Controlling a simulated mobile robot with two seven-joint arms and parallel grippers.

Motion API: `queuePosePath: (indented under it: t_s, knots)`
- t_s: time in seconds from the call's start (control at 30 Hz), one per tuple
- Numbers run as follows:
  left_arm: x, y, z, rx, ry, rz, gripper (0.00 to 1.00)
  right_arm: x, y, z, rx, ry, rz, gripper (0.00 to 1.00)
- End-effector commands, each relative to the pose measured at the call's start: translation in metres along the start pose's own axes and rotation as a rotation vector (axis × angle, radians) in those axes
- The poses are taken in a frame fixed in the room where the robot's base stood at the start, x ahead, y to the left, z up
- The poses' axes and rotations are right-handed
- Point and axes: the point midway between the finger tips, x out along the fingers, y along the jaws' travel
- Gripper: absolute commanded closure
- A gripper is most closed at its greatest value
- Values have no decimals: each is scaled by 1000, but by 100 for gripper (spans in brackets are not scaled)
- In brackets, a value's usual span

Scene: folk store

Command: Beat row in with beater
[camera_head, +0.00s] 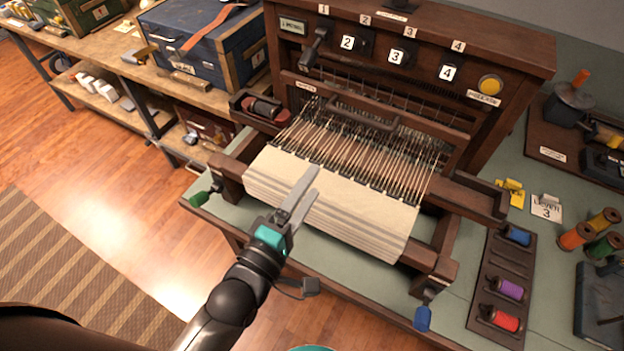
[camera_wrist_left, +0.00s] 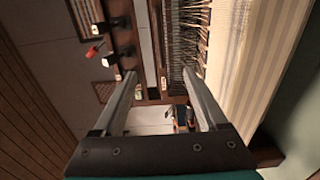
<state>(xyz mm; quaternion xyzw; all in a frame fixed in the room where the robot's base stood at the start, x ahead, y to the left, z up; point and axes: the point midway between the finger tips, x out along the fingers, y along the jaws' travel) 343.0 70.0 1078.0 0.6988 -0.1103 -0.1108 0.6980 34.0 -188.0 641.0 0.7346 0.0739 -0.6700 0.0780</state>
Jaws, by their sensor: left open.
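The wooden loom (camera_head: 450,266) holds striped cream cloth (camera_head: 335,203) at the front and tan warp threads (camera_head: 365,152) behind it. A dark crossbar with a raised curved handle (camera_head: 366,118), which looks like the beater, spans the threads at their far end, behind the cloth. My left gripper (camera_head: 311,182) is over the left-middle of the cloth, nearer the front than that handle and apart from it. Its two fingers are open and empty, also in the left wrist view (camera_wrist_left: 160,73). Cloth (camera_wrist_left: 247,60) and threads show on the right there. My right gripper is not in view.
A shuttle with dark red thread (camera_head: 263,107) lies in a holder at the loom's left. Black levers (camera_head: 314,48) and a yellow button (camera_head: 490,85) are on the upright panel. A spool rack (camera_head: 484,287) stands right. A blue chest (camera_head: 200,43) sits on the left bench.

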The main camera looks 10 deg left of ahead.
Motion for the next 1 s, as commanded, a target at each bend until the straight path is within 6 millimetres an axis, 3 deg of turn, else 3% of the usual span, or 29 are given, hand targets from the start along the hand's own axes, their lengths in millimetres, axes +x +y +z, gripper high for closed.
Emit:
queuePosePath:
  t_s: [0.7,1.0]
  knots:
    - [-58,0,0,-1,0,-1,25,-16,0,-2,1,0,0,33]
    - [-62,0,0,0,0,1,25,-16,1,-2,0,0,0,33]
